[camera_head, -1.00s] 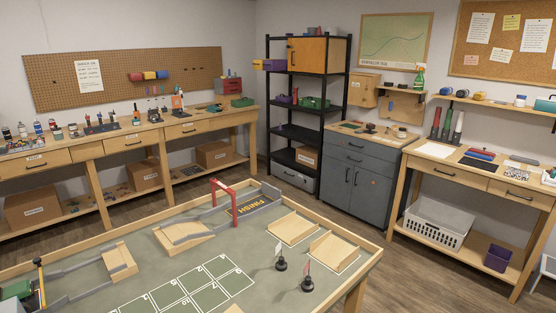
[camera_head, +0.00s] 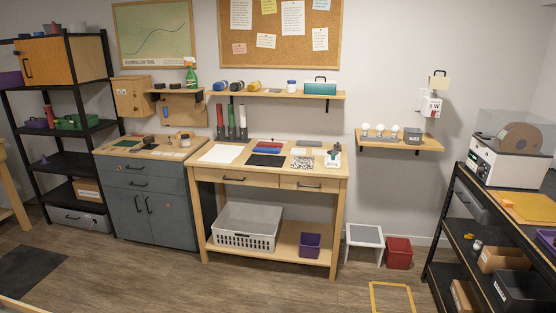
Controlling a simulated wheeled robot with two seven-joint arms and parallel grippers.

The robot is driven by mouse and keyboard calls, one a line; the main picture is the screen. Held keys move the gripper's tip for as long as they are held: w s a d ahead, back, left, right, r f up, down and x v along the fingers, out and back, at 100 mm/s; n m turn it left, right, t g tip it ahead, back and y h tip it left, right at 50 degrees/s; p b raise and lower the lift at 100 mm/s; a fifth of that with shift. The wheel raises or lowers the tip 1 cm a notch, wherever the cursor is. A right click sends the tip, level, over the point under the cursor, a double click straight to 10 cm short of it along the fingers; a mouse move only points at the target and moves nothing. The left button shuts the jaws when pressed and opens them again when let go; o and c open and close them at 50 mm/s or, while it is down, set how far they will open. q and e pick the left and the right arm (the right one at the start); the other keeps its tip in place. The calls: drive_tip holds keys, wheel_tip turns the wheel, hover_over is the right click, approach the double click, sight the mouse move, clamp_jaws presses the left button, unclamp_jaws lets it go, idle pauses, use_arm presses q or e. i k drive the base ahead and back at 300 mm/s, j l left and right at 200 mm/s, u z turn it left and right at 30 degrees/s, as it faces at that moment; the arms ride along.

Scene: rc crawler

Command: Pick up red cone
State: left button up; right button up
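No red cone can be made out for certain. A small red upright shape (camera_head: 49,114) stands on the black shelf rack at the left, between a purple bin and a green bin; it is too small to tell whether it is a cone. A small purple cone-like thing (camera_head: 44,159) is on the level below. A tall red upright piece (camera_head: 220,122) stands with a dark one and a white one at the back of the wooden workbench. Neither of my grippers is in view.
The black rack (camera_head: 113,150), grey cabinet (camera_head: 158,205) and wooden workbench (camera_head: 210,175) line the back wall. A white step stool (camera_head: 364,236) and red bin (camera_head: 399,252) are on the floor, right. A black-framed bench (camera_head: 452,195) stands far right. The central floor is open.

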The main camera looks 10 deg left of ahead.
sight(54, 29)
drive_tip(key=i+l, duration=0.15)
drive_tip(key=i, duration=0.7)
drive_tip(key=i+l, duration=0.15)
drive_tip(key=i, duration=0.65)
drive_tip(key=i+j+u, duration=0.15)
drive_tip(key=i+u, duration=1.1)
drive_tip(key=i+l+u, duration=0.2)
drive_tip(key=u, duration=0.2)
drive_tip(key=i+j+u, duration=0.25)
drive_tip(key=i+u, duration=0.15)
drive_tip(key=i, duration=0.3)
drive_tip(key=i+u, duration=0.4)
drive_tip(key=i, duration=0.3)
drive_tip(key=i+j+z, duration=0.2)
drive_tip(key=i+z, duration=0.2)
drive_tip(key=i+j+z, duration=0.65)
drive_tip(key=z, duration=0.15)
drive_tip(key=i+j+z, duration=0.2)
drive_tip(key=j+z, duration=0.2)
drive_tip(key=j, duration=0.25)
